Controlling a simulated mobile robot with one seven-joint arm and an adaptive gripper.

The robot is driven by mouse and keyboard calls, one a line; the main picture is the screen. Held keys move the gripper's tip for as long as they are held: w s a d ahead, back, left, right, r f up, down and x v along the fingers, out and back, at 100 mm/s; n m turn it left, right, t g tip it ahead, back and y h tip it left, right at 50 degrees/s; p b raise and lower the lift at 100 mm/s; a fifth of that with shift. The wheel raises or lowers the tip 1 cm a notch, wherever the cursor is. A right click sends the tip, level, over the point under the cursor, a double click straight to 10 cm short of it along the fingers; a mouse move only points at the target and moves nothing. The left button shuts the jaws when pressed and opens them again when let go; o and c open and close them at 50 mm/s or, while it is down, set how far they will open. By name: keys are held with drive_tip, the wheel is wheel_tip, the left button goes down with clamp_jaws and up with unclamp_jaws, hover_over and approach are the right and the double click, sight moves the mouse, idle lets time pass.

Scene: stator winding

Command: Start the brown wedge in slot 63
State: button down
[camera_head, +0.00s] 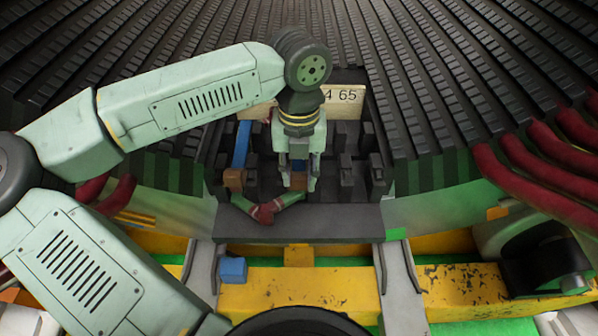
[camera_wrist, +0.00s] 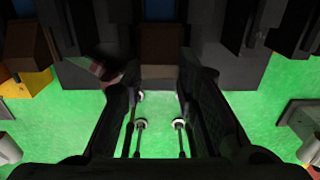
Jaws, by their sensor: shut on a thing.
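My gripper (camera_head: 299,180) is in front of the dark slotted blocks at the stator's near edge, pointing down. Its fingers are shut on a brown wedge (camera_head: 299,183), whose small brown face shows between the fingertips. In the wrist view the wedge (camera_wrist: 162,45) sits at the top middle, between the fingers (camera_wrist: 160,75). The number plate (camera_head: 343,96) behind is partly hidden by my arm; "4 65" shows, and number 63 is not readable. I cannot tell whether the wedge touches a slot mouth.
A blue strip (camera_head: 241,145) with a brown block (camera_head: 234,179) at its near end lies left of my gripper. A red and green object (camera_head: 268,210) lies close below it on the grey ledge (camera_head: 345,222). A blue block (camera_head: 233,270) rests nearer. Red coils (camera_head: 540,180) stand right.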

drive_tip(key=shift+w, duration=0.7)
drive_tip(key=c, duration=1.2)
unclamp_jaws()
drive_tip(key=shift+r, duration=0.1)
